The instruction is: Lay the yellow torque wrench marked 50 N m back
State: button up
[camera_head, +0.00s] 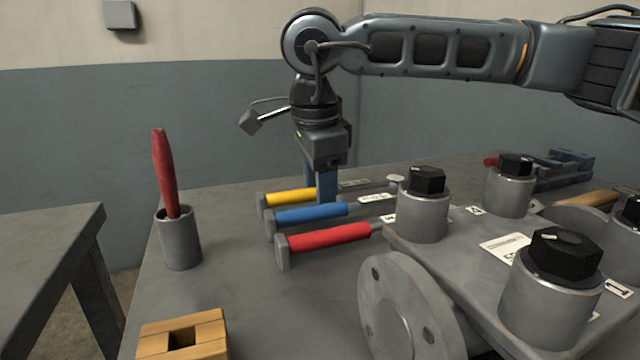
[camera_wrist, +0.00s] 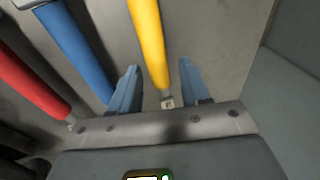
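The yellow torque wrench (camera_head: 290,197) lies on the grey bench, behind the blue wrench (camera_head: 310,214) and the red wrench (camera_head: 328,237). Its marking is too small to read. My gripper (camera_head: 318,194) points down at the right end of the yellow handle. In the wrist view the two blue fingers stand open, one on each side of the yellow handle (camera_wrist: 149,40), with gaps between. The blue handle (camera_wrist: 75,48) lies outside the left finger. In the head view my fingers hide part of the yellow wrench's shaft.
A steel fixture with black hex caps (camera_head: 427,181) and a round flange (camera_head: 402,310) fills the right. A cup (camera_head: 179,240) holding a red-handled tool stands left. A wooden block (camera_head: 184,334) lies at the front. Bare bench lies between cup and wrenches.

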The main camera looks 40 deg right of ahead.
jog(key=shift+o, duration=0.4)
jog(key=p+v, duration=0.1)
jog(key=v, duration=0.6)
jog(key=shift+r+p, duration=0.35)
jog(key=shift+r, duration=0.05)
jog(key=shift+s+a+r, duration=0.1)
